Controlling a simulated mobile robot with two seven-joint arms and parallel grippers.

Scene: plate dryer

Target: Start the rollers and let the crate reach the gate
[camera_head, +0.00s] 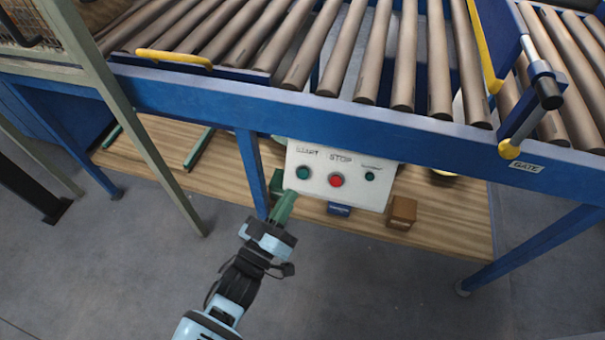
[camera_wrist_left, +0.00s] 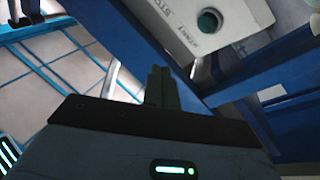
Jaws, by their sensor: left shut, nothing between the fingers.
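A white control box (camera_head: 330,187) hangs under the roller conveyor, with a green START button (camera_head: 303,172), a red STOP button (camera_head: 336,180) and a small green light (camera_head: 370,176). My left gripper (camera_head: 290,194) is shut and empty, just below and left of the START button. In the left wrist view, the gripper fingers (camera_wrist_left: 162,87) are together and the green button (camera_wrist_left: 208,22) is above and to their right, apart from them. The rollers (camera_head: 340,50) are bare in view. The gate (camera_head: 500,50) stands at the right. No crate is visible. My right gripper is not in view.
The blue conveyor frame (camera_head: 330,112) runs across above the box, and a blue leg (camera_head: 251,172) stands left of it. A wooden shelf (camera_head: 455,215) below holds a small brown box (camera_head: 402,212) and a blue box (camera_head: 339,209). The floor in front is clear.

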